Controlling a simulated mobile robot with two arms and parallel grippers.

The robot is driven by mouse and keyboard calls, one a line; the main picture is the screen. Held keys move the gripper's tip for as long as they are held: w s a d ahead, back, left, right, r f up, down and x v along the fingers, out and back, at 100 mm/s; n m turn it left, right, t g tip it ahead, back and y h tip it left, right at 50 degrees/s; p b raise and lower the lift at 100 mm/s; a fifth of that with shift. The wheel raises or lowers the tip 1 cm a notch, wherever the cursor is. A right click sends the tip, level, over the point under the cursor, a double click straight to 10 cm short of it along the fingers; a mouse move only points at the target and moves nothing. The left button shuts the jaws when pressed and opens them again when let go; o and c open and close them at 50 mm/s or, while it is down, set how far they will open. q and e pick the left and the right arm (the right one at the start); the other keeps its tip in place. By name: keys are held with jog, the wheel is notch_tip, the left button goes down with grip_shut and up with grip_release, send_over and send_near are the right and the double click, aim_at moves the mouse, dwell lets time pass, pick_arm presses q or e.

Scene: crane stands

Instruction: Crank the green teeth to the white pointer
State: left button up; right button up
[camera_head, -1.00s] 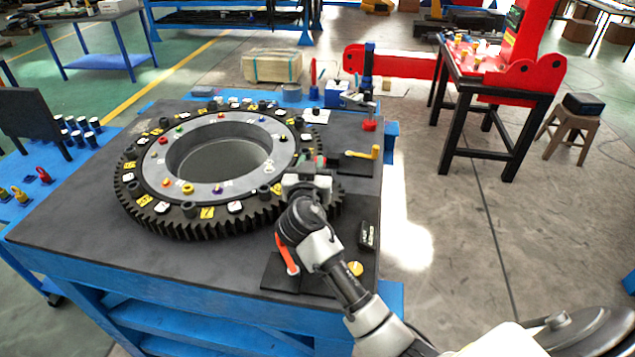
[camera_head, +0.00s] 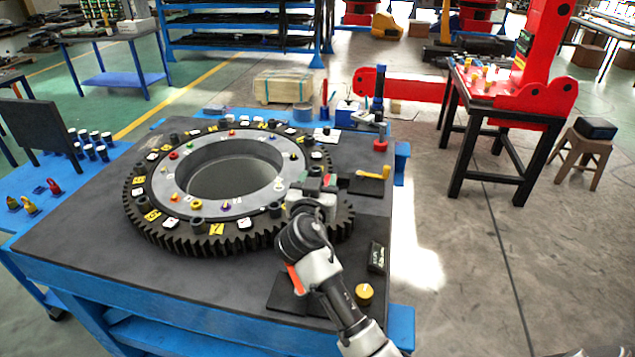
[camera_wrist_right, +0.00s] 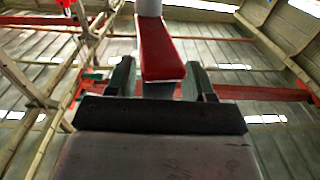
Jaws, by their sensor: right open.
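A large dark toothed ring gear (camera_head: 200,243) lies on the workbench, its grey inner ring (camera_head: 178,197) marked with coloured pegs. Small green and red patches (camera_head: 329,182) show at its right edge, beside my right gripper (camera_head: 314,203). I cannot tell which teeth are green, and the white pointer is not clear. An orange-red lever (camera_head: 293,279) shows beside my right arm, over a black plate. In the right wrist view a red bar (camera_wrist_right: 160,50) stands between the two spread fingers of my right gripper (camera_wrist_right: 160,80). Contact cannot be told. My left gripper is not in view.
A yellow-handled crank (camera_head: 372,175) sits on the bench's right side. A yellow knob (camera_head: 364,293) and a black box (camera_head: 377,257) are near the front right. The bench's front left (camera_head: 100,255) is clear.

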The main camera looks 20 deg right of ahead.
jog(key=b+v, duration=0.2)
jog(key=v, duration=0.5)
jog(key=shift+s+a, duration=0.15)
jog(key=shift+a, duration=0.05)
dwell(0.4)
